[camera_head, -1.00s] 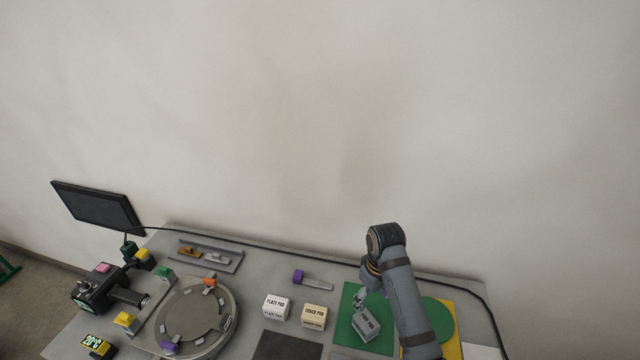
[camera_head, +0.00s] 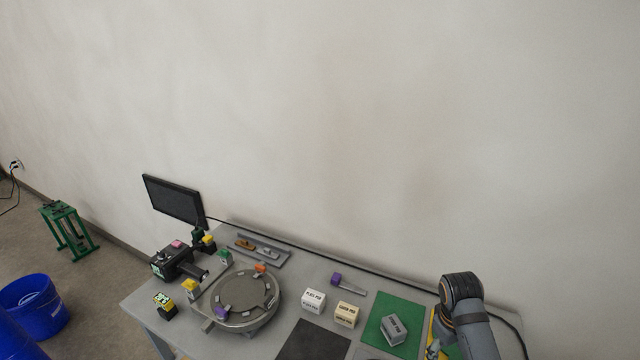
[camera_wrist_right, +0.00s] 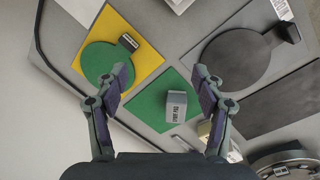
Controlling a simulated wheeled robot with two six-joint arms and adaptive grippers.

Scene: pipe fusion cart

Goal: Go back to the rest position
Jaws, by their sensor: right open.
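My right gripper (camera_head: 433,349) is low in the head view, by the yellow mat at the right end of the cart top. In the right wrist view my right gripper (camera_wrist_right: 162,84) has its fingers wide apart with nothing between them. A grey labelled block (camera_head: 393,330) lies on the green square mat (camera_head: 378,312); the gripper is apart from it. The block (camera_wrist_right: 176,107) also shows in the right wrist view, beyond the fingers. My left gripper is in no view.
The cart top holds a round turntable (camera_head: 245,300), a white block (camera_head: 313,301), a cream block (camera_head: 346,313) and a dark mat (camera_head: 312,343). A monitor (camera_head: 174,200) stands at the back left. A blue bin (camera_head: 35,305) and green stand (camera_head: 70,230) are on the floor.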

